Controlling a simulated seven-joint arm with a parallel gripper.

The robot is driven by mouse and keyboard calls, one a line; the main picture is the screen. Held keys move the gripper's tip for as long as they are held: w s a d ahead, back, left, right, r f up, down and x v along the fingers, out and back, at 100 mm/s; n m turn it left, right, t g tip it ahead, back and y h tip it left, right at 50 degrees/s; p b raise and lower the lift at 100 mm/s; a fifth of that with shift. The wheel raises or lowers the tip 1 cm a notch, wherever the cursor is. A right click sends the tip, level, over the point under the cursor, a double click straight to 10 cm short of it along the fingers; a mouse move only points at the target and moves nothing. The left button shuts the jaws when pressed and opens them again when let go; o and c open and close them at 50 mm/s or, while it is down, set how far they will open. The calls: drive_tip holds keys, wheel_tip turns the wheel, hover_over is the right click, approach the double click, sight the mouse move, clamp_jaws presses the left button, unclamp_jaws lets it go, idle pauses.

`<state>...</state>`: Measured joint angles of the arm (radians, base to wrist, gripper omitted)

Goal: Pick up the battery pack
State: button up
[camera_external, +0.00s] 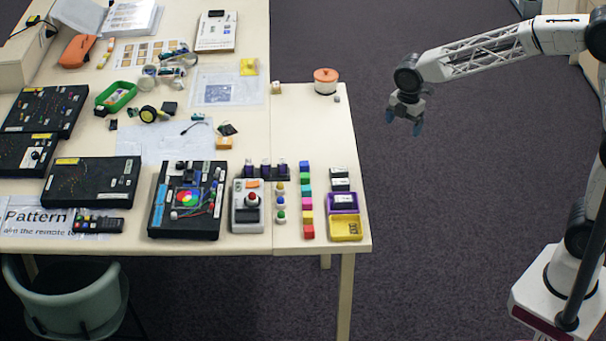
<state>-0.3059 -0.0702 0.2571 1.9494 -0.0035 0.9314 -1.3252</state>
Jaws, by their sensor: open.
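My gripper (404,121) hangs over the dark floor to the right of the table, with its blue-tipped fingers apart and nothing between them. I cannot tell for certain which thing is the battery pack. A small black item with a thin wire (228,129) lies mid-table and may be it, but it is too small to be sure. My gripper is well to the right of it and apart from it.
The table (312,120) has a clear strip at its right. An orange-lidded pot (325,81) stands at the back right. Colored blocks (306,204), purple (342,203) and yellow trays (345,228) and black boards (92,182) crowd the front. A chair (70,300) stands front left.

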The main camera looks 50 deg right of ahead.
sight(341, 181)
drive_tip(key=w+a+f+n, duration=0.3)
drive_tip(key=a, duration=0.2)
drive_tip(key=w+a+f+n, duration=0.3)
drive_tip(key=w+a+f, duration=0.1)
drive_tip(key=a, duration=0.1)
drive_tip(key=w+a+f+n, duration=0.2)
drive_tip(key=w+a+f, duration=0.1)
drive_tip(key=a, duration=0.3)
drive_tip(key=shift+w+f+n+g, duration=0.25)
drive_tip(key=shift+f+n+g, duration=0.1)
drive_tip(key=shift+n+g, duration=0.05)
drive_tip(key=shift+d+f, duration=0.1)
drive_tip(key=shift+f, duration=1.2)
drive_tip(key=shift+f, duration=0.1)
drive_tip(key=shift+f, duration=2.5)
drive_tip(key=c, duration=1)
